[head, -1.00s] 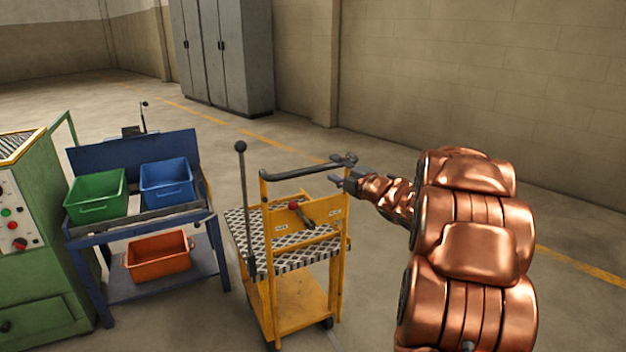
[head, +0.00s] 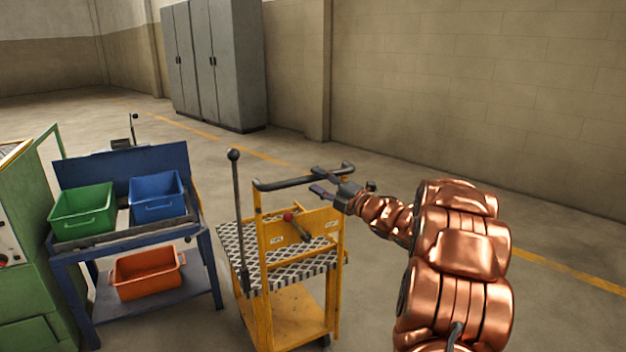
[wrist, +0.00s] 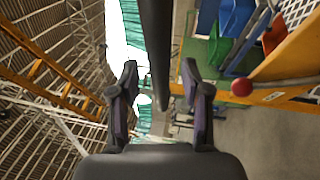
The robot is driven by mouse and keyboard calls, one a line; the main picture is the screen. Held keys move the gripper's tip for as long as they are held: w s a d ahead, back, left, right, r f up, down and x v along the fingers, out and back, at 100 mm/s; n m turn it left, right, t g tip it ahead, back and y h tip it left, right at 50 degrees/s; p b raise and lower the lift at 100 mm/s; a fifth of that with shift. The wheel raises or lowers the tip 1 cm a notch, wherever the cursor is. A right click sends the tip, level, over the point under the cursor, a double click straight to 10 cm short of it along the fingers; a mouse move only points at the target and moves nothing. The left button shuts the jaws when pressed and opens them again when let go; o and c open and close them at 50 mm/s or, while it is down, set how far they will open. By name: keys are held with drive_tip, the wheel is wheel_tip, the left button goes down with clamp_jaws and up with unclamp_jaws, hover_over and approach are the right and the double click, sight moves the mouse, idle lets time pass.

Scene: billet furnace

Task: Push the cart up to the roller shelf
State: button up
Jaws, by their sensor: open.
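The yellow cart (head: 300,315) stands on the floor in the middle of the head view. It has a checkered top, a black handle bar (head: 285,184) and a red-knobbed lever. My gripper (head: 319,180) is open at the right part of the handle. In the wrist view, the dark handle bar (wrist: 158,45) runs between the open fingers (wrist: 160,66), neither finger visibly closed on it. A blue stand (head: 130,165) with bins is left of the cart, with a gap between them. I cannot tell for sure whether it is the roller shelf.
Green (head: 84,212), blue (head: 157,197) and orange (head: 147,273) bins sit on the stand. A green machine (head: 25,270) is at far left. Grey cabinets (head: 220,70) stand against the back wall. The floor behind and right of the cart is clear.

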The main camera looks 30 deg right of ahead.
drive_tip(key=shift+x, duration=1)
drive_tip(key=shift+c, duration=0.2)
clamp_jaws()
